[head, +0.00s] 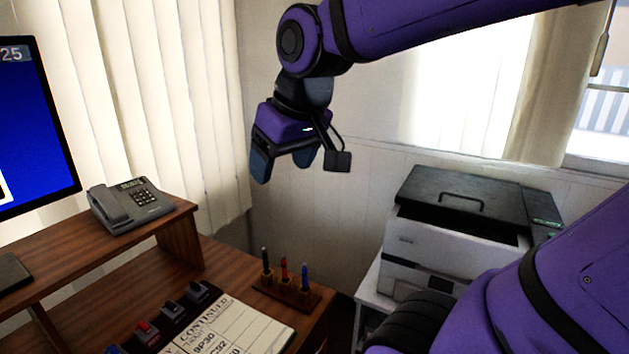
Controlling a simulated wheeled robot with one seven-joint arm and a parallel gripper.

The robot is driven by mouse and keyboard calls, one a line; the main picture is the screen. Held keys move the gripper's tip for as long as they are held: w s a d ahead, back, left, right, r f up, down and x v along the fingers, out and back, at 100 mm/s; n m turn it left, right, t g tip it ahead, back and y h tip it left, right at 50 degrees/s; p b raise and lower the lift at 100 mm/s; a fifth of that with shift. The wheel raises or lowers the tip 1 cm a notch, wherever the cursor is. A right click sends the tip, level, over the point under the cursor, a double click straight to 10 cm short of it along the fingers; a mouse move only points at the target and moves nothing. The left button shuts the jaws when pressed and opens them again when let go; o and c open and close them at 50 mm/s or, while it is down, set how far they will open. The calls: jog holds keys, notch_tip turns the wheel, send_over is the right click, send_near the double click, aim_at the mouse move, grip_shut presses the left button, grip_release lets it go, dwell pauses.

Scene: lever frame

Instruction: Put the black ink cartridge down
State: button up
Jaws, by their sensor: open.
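My gripper (286,168) hangs over the right end of the desk, pointing down, with its dark fingers apart and nothing visible between them. No cartridge shows in its grasp. A slim black upright piece (265,259), possibly the black ink cartridge, stands in the left place of a small wooden holder (314,301) on the desk. A red one (284,268) and a blue one (304,275) stand beside it. The gripper is well above the holder and not touching it. I cannot tell for sure which thing is the black ink cartridge.
A row of small levers (172,309) and a printed sheet (236,330) lie left of the holder. A grey telephone (131,205) and a monitor (38,130) stand on the raised shelf. A printer (450,249) stands on a white stand at right, partly behind my arm.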

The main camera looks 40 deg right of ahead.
jog(key=s+f, duration=0.1)
jog(key=s, duration=0.5)
jog(key=shift+s+d+f+t, duration=0.15)
jog(key=shift+s+d+t, duration=0.05)
jog(key=shift+s+t, duration=0.1)
